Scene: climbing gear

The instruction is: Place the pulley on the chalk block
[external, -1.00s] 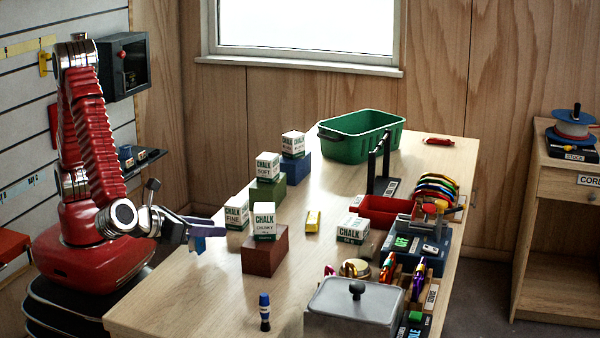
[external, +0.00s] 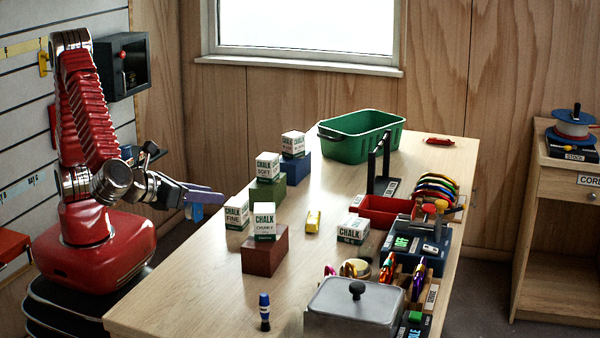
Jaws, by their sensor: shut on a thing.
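My gripper (external: 212,198) is at the left edge of the table, raised. Its jaws are shut on a small blue thing (external: 196,212), likely the pulley, mostly hidden by the fingers. Several white chalk boxes with green print stand to its right. One (external: 293,144), whose lower label seems to read BLOCK, sits on a blue block at the back. One marked SOFT (external: 267,166) sits on a green block. One marked CHUNKY (external: 264,219) sits on a brown block. One marked FINE (external: 236,212) stands closest to my gripper. Another chalk box (external: 352,230) stands farther right.
A green bin (external: 362,130) stands at the back, with a black stand (external: 380,165) before it. A yellow piece (external: 313,221) and a blue-capped tube (external: 265,310) are on the table. A lidded grey box (external: 357,304) and gear trays crowd the right side. The front left is clear.

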